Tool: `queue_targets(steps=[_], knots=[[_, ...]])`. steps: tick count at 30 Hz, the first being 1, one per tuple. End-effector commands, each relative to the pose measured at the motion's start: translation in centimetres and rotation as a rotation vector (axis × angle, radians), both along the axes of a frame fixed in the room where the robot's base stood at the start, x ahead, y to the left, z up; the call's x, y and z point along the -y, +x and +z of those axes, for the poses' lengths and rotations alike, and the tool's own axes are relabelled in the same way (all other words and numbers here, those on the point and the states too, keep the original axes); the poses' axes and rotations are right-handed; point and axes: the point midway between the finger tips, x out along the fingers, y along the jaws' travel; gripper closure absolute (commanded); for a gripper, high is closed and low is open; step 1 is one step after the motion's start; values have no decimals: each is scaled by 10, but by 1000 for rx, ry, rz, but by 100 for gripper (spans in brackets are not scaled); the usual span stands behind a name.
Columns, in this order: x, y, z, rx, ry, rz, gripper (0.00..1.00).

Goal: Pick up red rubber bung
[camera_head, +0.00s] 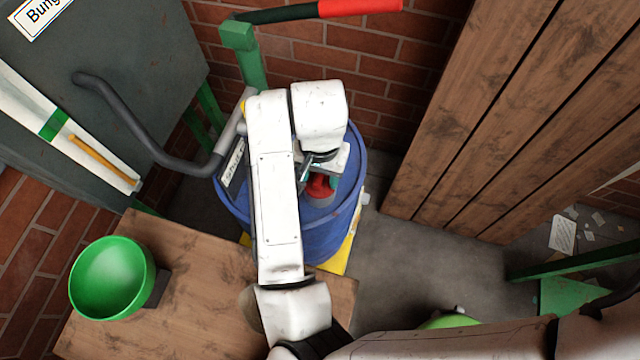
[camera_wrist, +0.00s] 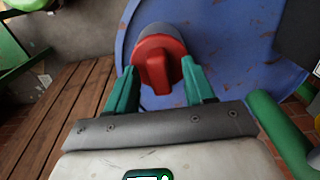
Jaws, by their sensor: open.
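The red rubber bung (camera_head: 320,187) sits on top of the blue barrel (camera_head: 325,243), with a grey round part at its base. In the wrist view the bung (camera_wrist: 158,62) shows its raised red grip pointing towards my gripper, over the blue barrel top (camera_wrist: 225,45). My gripper (camera_wrist: 160,82) is open, with one green finger on each side of the bung's grip. I cannot tell whether either finger touches it. In the head view my white arm covers much of the barrel top, and my gripper (camera_head: 325,170) partly hides the bung.
A wooden table (camera_head: 200,290) with a green bowl (camera_head: 112,278) stands at the front left. A grey bent pipe (camera_head: 150,140) reaches to the barrel's left side. A green post (camera_head: 245,55) stands behind the barrel. Wooden planks (camera_head: 500,110) stand at the right, with clear floor (camera_head: 395,245) before them.

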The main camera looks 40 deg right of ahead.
Motion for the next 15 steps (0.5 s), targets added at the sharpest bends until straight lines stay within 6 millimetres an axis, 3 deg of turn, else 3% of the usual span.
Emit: queue_targets(steps=[4,15], knots=[[0,0,0,0,0,0,48],[0,0,0,0,0,0,83]])
